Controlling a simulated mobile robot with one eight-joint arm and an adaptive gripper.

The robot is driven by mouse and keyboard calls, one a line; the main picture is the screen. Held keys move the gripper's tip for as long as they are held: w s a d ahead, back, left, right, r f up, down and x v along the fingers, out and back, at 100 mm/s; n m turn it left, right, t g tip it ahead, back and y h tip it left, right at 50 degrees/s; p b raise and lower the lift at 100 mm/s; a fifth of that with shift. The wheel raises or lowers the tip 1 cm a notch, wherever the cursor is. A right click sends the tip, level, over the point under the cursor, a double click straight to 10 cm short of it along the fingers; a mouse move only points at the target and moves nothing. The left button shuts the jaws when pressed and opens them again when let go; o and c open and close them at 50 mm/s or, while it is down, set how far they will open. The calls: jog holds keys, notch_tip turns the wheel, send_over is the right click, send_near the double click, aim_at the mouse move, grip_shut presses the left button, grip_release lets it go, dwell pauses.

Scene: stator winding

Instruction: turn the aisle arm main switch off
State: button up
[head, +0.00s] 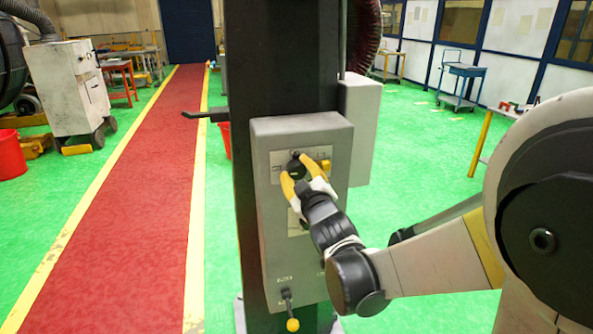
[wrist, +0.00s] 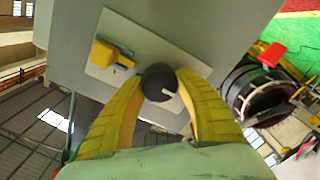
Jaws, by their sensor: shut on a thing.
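The main switch is a black round knob (head: 297,168) on a pale plate (head: 278,172) high on the front of a grey control box (head: 262,215). My gripper (head: 301,176) has its yellow fingers closed around this knob. In the wrist view the knob (wrist: 158,82) sits between the two yellow fingertips (wrist: 160,88), with a short white mark on its face. A yellow block (head: 325,166) is on the same plate, to the right of the knob; it also shows in the wrist view (wrist: 112,55). The lettering on the plate is too small to read.
A lever with a yellow ball (head: 292,324) hangs at the box's lower edge. The box is on a dark column (head: 285,60), with a dark handle (head: 200,116) sticking out left. A red aisle (head: 140,180) runs at left; green floor (head: 430,140) is open at right.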

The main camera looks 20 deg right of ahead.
jog(key=o, duration=1.2)
jog(key=s, duration=1.2)
jog(key=s+f+m+g, duration=0.4)
jog(key=s+f+g, duration=0.1)
jog(key=s, duration=0.4)
jog(key=s+f+m+g, duration=0.4)
jog(key=s+f+g, duration=0.1)
jog(key=s, duration=0.4)
jog(key=shift+f+g, duration=0.4)
jog(key=shift+g, duration=0.1)
